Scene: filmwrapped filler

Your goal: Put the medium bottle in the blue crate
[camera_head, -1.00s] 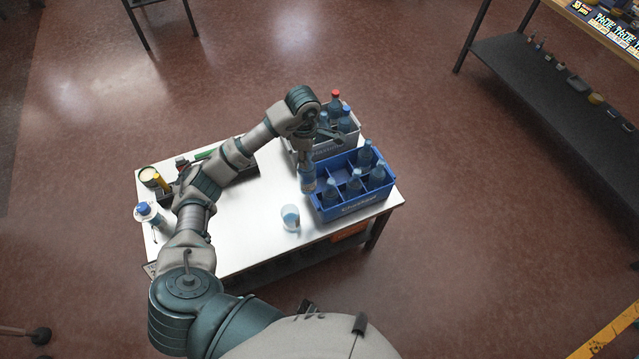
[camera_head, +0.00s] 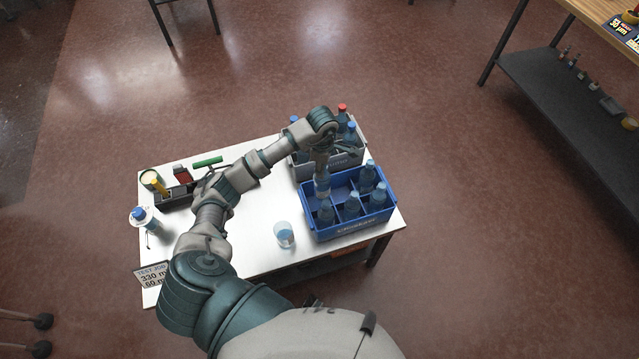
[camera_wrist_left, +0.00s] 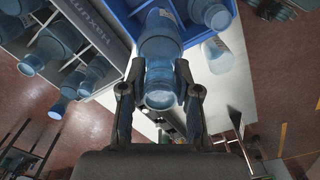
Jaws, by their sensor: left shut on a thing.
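The blue crate (camera_head: 352,230) stands on the right part of the white table, with several blue bottles (camera_head: 351,204) in its compartments. My left gripper (camera_head: 322,174) is shut on a blue translucent bottle (camera_head: 322,190), taken to be the medium bottle, which hangs roughly upright over the left side of the crate. Whether its base is inside a compartment is hidden. In the left wrist view the held bottle (camera_wrist_left: 160,45) sits between both fingers of the gripper (camera_wrist_left: 160,88), beside the blue crate wall (camera_wrist_left: 122,12). My right gripper is out of view.
A grey crate (camera_head: 348,160) with bottles, one red-capped (camera_head: 343,108), stands right behind the blue crate. A white bottle (camera_head: 143,219) and a dark tool tray (camera_head: 180,197) are at the table's left. The table's middle is clear.

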